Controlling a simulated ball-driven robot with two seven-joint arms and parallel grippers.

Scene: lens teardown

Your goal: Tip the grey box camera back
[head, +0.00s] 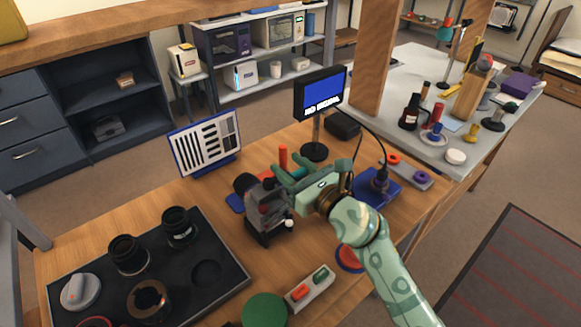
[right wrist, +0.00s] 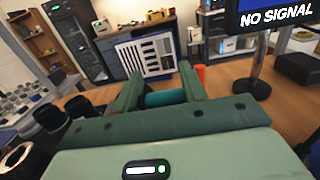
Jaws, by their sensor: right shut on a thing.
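The grey box camera (head: 266,222) stands on the wooden bench, with a dark round lens part (head: 244,182) at its upper left. My right gripper (head: 286,178) is just beyond and right of the camera's top in the head view. It is shut on a teal cylinder, which shows between the fingers in the right wrist view (right wrist: 165,98). I cannot tell whether the fingers touch the camera. The camera itself is not clear in the right wrist view. My left gripper is not in view.
A striped test chart (head: 205,142) stands behind, left of the NO SIGNAL monitor (head: 320,95). A red upright cylinder (head: 283,157) is close to my right gripper. A black tray (head: 225,296) with lenses fills the front left. A two-button box (head: 310,289) lies in front.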

